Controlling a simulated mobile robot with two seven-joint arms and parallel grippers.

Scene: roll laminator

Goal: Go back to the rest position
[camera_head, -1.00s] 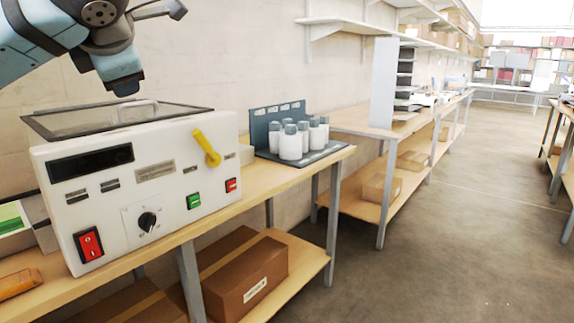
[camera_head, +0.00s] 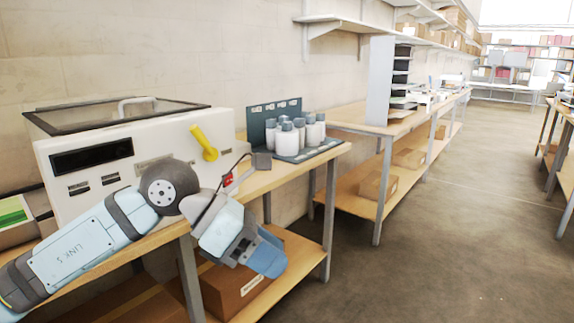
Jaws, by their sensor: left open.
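The roll laminator (camera_head: 220,130) is a white box on the wooden bench, with a dark display, a yellow lever (camera_head: 204,142) on its front and a dark-framed lid with a handle on top. My left arm comes in from the lower left and crosses in front of it, hiding its lower front with the switches and knob. My left gripper (camera_head: 267,258) is open and points down and to the right, in front of the bench edge. Nothing shows between its fingers, and it is apart from the laminator. My right gripper is not in view.
White bottles (camera_head: 285,140) stand in a grey-blue rack at the right end of the bench (camera_head: 322,157). A cardboard box (camera_head: 222,293) sits on the lower shelf behind my gripper. The floor (camera_head: 430,250) to the right is clear.

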